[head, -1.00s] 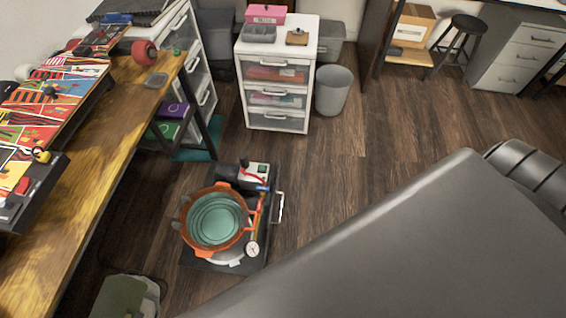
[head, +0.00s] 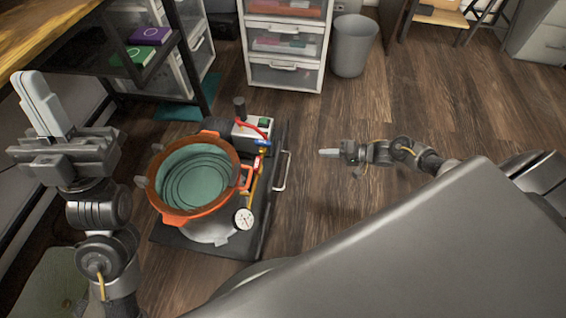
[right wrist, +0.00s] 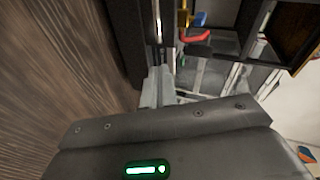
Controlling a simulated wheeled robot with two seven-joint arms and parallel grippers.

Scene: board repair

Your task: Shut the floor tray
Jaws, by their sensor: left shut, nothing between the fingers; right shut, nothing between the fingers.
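The floor tray (head: 272,190) is a flat black slab on the wooden floor, with a pale bar handle (head: 281,171) on its right side. On it stand a pot (head: 196,180) with an orange rim and a pump with a red hose and a gauge. My right gripper (head: 324,153) is shut and empty, a little right of the handle and apart from it. In the right wrist view its fingers (right wrist: 157,88) point towards the dark tray edge and the red hose. My left gripper (head: 32,88) is shut and empty, raised left of the pot.
The wooden workbench (head: 45,30) stands at the upper left, with a shelf holding purple and green boxes (head: 150,35). A white drawer unit (head: 286,76) and a grey bin (head: 354,45) stand at the back. The floor right of the tray is open.

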